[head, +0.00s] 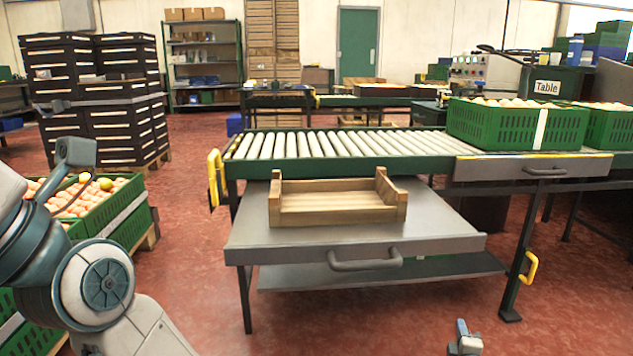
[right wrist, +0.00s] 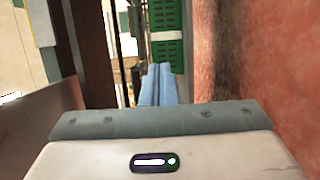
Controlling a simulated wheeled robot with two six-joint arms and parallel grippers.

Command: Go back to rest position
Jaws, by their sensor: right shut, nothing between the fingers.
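My right gripper (head: 464,328) shows at the bottom of the head view, low in front of the metal table, over the red floor. In the right wrist view its two pale blue fingers (right wrist: 157,84) lie together, shut, with nothing between them. My left arm comes in at the left edge of the head view, bent beside the green crates of oranges (head: 128,222).
An empty wooden tray (head: 338,216) rests on the grey metal table (head: 440,232), below the roller conveyor (head: 330,143). Green crates (head: 517,127) stand on the conveyor's right end. Dark stacked crates (head: 90,100) stand at the back left. Red floor lies open between.

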